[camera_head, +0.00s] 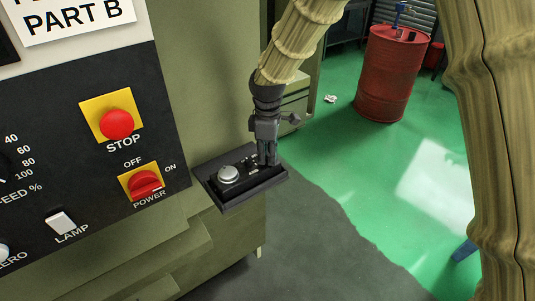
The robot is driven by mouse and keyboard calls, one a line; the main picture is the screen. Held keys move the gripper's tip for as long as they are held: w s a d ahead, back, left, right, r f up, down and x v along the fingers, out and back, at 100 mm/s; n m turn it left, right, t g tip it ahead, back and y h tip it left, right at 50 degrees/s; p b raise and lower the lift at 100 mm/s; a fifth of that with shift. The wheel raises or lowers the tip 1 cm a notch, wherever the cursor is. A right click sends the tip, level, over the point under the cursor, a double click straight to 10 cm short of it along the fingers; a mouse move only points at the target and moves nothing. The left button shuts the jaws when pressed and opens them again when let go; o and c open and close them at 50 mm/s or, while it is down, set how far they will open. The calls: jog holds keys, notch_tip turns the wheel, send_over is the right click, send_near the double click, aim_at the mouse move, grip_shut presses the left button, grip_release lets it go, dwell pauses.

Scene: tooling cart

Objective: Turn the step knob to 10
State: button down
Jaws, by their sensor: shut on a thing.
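A black control box (234,199) juts out at the lower right of the machine panel. A round silver dial (229,174) sits on its left part, with small pale markings to the right of it. My gripper (268,162) points down onto the right part of the box, beside the silver dial and apart from it. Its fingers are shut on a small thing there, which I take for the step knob. The fingers hide the knob, so its pointer and setting cannot be read.
The machine panel on the left carries a red STOP button (117,124), a red POWER switch (145,184) and a white LAMP switch (61,221). A red barrel (390,75) stands on the green floor (350,150) behind.

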jog(key=c, duration=1.3)
grip_release()
notch_tip(320, 180, up, 12)
jog(key=shift+r, duration=0.1)
